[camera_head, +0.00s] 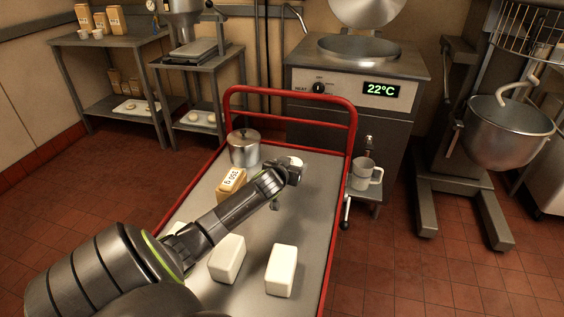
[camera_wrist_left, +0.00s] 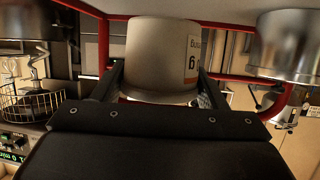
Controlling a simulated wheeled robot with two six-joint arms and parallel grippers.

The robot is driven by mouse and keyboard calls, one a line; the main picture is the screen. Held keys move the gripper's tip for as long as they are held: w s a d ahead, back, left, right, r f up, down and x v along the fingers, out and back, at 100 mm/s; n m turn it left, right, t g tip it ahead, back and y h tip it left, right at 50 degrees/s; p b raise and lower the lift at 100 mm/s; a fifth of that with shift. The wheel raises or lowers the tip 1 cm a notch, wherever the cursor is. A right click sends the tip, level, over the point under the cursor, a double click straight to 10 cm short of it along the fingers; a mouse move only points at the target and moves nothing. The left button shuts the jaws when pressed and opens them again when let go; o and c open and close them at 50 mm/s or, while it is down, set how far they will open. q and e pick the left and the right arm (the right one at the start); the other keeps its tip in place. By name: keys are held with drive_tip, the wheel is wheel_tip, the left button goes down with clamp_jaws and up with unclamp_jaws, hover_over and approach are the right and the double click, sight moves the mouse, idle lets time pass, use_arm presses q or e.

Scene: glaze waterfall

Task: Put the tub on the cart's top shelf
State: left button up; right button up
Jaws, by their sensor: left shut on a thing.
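The cart has a red frame and a grey top shelf (camera_head: 310,215), seen in the head view. My left gripper (camera_head: 293,170) is over the far part of the shelf. It is shut on a pale tub (camera_head: 296,160), of which only a small part shows behind the gripper. In the left wrist view the tub (camera_wrist_left: 160,55) sits between the two fingers, with part of a printed label on its right side. I cannot tell whether its base touches the shelf. My right gripper is not in view.
On the shelf are a lidded metal pot (camera_head: 244,148), a box marked 350 g (camera_head: 231,183) and white blocks (camera_head: 281,270), (camera_head: 227,258). A red rail (camera_head: 290,91) closes the far end. Behind stands a heated machine (camera_head: 355,75); a mixer (camera_head: 505,130) stands right.

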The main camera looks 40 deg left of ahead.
use_arm(q)
wheel_tip(320, 180, down, 5)
drive_tip(key=shift+r+b, duration=0.1)
drive_tip(key=shift+b, duration=0.25)
drive_tip(key=shift+f, duration=0.2)
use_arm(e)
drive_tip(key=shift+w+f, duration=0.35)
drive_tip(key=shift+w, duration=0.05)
use_arm(q)
drive_tip(key=o, duration=1)
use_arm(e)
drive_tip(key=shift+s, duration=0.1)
